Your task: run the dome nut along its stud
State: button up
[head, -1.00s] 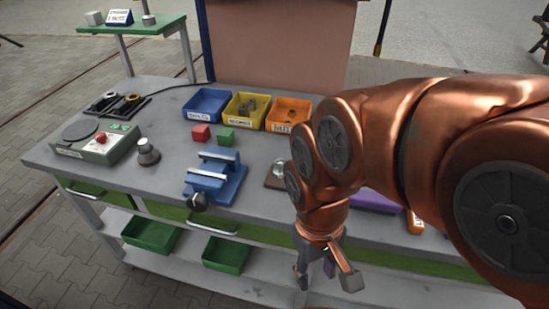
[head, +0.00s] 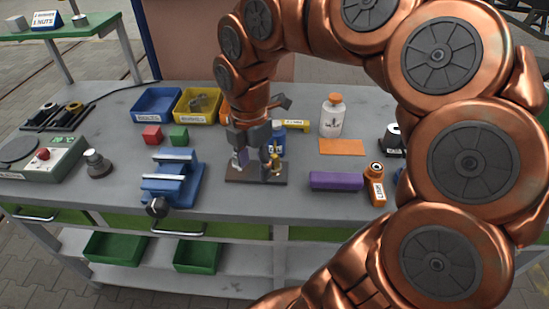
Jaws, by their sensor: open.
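My gripper (head: 254,161) is open and points down over a small dark base plate (head: 237,180) on the workbench. Its two fingertips are spread just above the plate's middle. A small brass-coloured upright piece (head: 275,163) shows beside the right finger; I cannot tell whether it is the stud. The dome nut cannot be made out now; the fingers and wrist cover much of the plate. Whether the fingers touch anything is not clear.
A blue vise (head: 172,178) stands left of the plate, a purple block (head: 336,181) right. The bench front between vise and purple block is mostly clear.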

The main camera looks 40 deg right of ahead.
aim_at(275, 158)
jog(key=w+d+n, duration=0.2)
jog(key=d, duration=0.1)
jog(key=w+d+f+n, duration=0.1)
jog(key=w+d+n, duration=0.1)
jog(key=d+n, duration=0.1)
jog(key=w+d+n, duration=0.2)
jog(key=d, duration=0.1)
jog(key=shift+d+f+n, duration=0.15)
jog(key=shift+f+n, duration=0.1)
jog(key=shift+n, duration=0.15)
jog(key=shift+w+d+f+n, duration=0.15)
jog(key=shift+d+f+n, duration=0.05)
jog(key=shift+d+n, duration=0.25)
jog(key=shift+f+p, duration=0.65)
jog(key=shift+f, duration=3.2)
grip_shut()
